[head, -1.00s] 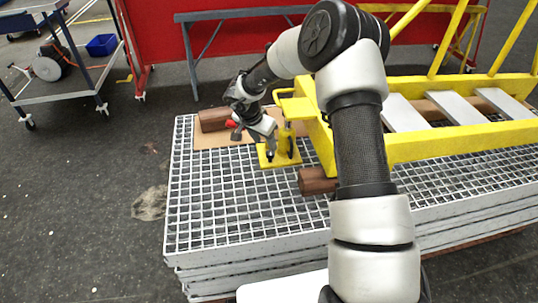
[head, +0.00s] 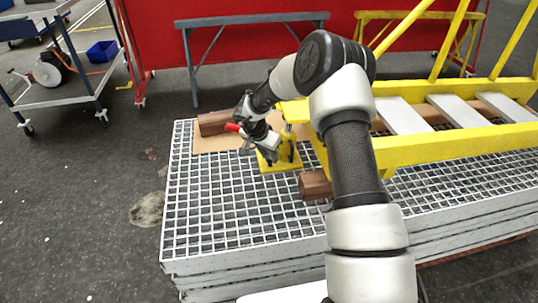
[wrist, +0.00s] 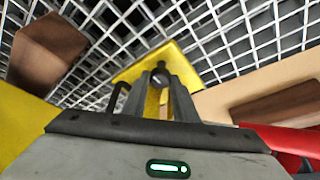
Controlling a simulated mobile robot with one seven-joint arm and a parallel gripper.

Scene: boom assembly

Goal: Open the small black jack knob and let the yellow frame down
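The yellow frame (head: 440,149), with grey cross-slats, stretches to the right above the grating in the head view. A small yellow jack (head: 289,148) on a flat yellow base stands upright near its left end. My gripper (head: 271,158) is low beside the jack, on its left. In the wrist view, the jack's yellow base (wrist: 186,64) lies beyond my fingers. The round, small black knob (wrist: 160,78) sits between my fingertips, which appear closed against both sides of it. In the head view my gripper hides the knob.
Brown wooden blocks (head: 315,185) and (head: 213,123) lie on the stacked metal gratings (head: 215,220), with a tan board (head: 209,144) behind the jack. A grey trestle (head: 205,60) and a red wall stand behind. A cart (head: 58,108) stands at left. The front left grating is clear.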

